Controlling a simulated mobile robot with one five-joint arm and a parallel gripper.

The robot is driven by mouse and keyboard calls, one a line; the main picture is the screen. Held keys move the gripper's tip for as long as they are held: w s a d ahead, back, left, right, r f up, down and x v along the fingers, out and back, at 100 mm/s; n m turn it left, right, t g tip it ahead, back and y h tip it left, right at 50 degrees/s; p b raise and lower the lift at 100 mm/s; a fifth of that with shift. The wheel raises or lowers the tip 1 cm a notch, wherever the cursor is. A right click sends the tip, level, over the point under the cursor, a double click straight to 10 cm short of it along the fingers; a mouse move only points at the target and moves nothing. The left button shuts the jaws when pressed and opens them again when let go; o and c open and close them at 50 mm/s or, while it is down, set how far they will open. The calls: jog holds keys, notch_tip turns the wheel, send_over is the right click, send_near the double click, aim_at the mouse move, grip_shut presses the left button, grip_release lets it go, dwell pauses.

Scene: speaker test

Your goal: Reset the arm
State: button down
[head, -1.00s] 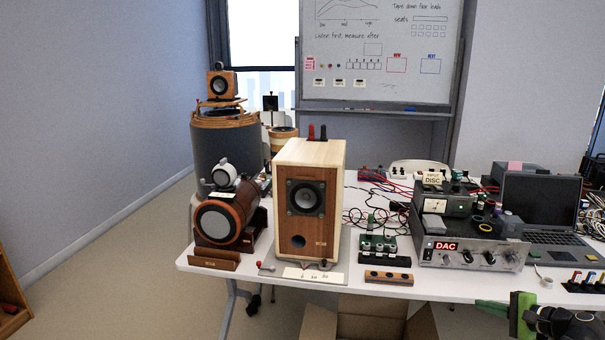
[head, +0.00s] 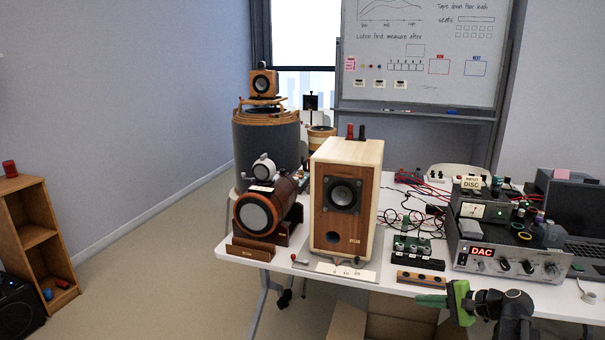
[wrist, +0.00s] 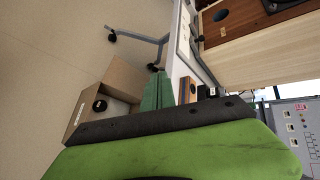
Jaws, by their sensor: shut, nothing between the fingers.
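My gripper (head: 432,301) shows at the lower right of the head view, with green fingers pointing left. It is shut and empty, in front of the table's front edge. In the wrist view the closed green fingertips (wrist: 157,92) stand over the dark edge of my gripper. The arm behind it is black and enters from the lower right of the head view.
A white table (head: 300,266) bears a wooden speaker (head: 343,205), a round drum-like speaker (head: 263,212) and a DAC unit (head: 505,257). An open cardboard box (wrist: 110,90) lies below the table. A wooden shelf (head: 40,235) stands at left. Floor between shelf and table is clear.

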jog(key=w+a+f+n+g, duration=0.1)
jog(key=a+f+n+g, duration=0.1)
jog(key=a, duration=0.6)
jog(key=w+a+f+n+g, duration=0.1)
jog(key=a+n+g, duration=0.1)
jog(key=a, duration=0.5)
jog(key=s+a+f+n+g+h, duration=0.2)
jog(key=s+a+f+n, duration=0.2)
jog(key=a, duration=0.4)
jog(key=s+a+f+n+g+h, duration=0.2)
jog(key=s+a+f+n+g, duration=0.15)
jog(key=a, duration=0.55)
jog(key=s+d+n+h+p, duration=0.2)
jog(key=s+d+h, duration=0.15)
jog(key=d, duration=0.45)
notch_tip(320, 180, up, 19)
jog(key=p, duration=1.8)
jog(key=shift+w+a+h+p, duration=0.15)
jog(key=shift+w+h+p, duration=0.2)
jog(key=shift+w+p, duration=0.05)
jog(key=shift+f, duration=0.15)
